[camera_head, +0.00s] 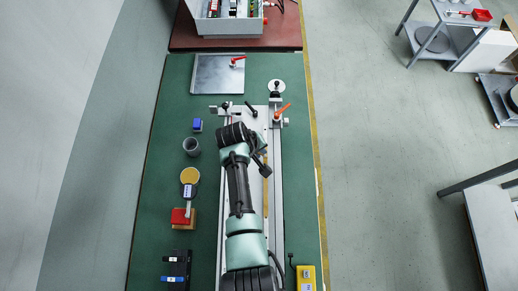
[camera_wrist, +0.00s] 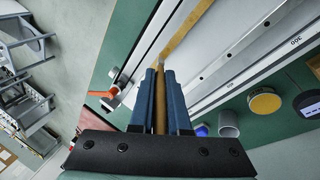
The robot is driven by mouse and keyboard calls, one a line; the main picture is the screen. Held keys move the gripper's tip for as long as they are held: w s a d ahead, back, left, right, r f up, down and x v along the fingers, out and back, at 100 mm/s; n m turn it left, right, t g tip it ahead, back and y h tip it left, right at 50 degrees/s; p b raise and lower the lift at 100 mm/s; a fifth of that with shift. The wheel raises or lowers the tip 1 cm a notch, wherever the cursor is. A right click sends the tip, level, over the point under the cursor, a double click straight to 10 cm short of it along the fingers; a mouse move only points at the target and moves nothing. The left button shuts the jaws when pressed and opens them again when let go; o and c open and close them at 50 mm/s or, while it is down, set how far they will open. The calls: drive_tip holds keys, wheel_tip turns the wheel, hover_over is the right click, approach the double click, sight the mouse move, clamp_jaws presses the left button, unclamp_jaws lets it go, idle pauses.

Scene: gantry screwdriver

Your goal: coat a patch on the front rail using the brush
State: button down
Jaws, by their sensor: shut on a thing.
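My gripper (camera_wrist: 161,76) has dark blue fingers, shut on a thin tan brush (camera_wrist: 160,100) that lies between them and points away from the wrist. The pale brush tip is at the near end of a tan strip (camera_wrist: 187,28) on the light rail (camera_wrist: 150,50); I cannot tell whether it touches. In the head view the tan strip (camera_head: 265,205) runs along the right-hand rail (camera_head: 277,170), partly hidden by my arm. There the brush and fingertips are hard to make out.
An orange lever (camera_head: 283,110) stands at the rail's far end. Left of the rails are a blue block (camera_head: 197,125), grey cup (camera_head: 191,146), yellow round pad (camera_head: 190,175), red block (camera_head: 181,216) and black tools (camera_head: 177,268). A yellow box (camera_head: 305,278) sits at lower right.

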drive_tip(key=r, duration=0.1)
drive_tip(key=r+p, duration=0.1)
drive_tip(key=r, duration=0.1)
drive_tip(key=shift+w+r+p, duration=0.25)
drive_tip(key=shift+r+p, duration=0.1)
drive_tip(key=shift+p, duration=0.05)
wheel_tip(320, 180, up, 4)
drive_tip(key=p, duration=0.3)
drive_tip(key=shift+s, duration=0.1)
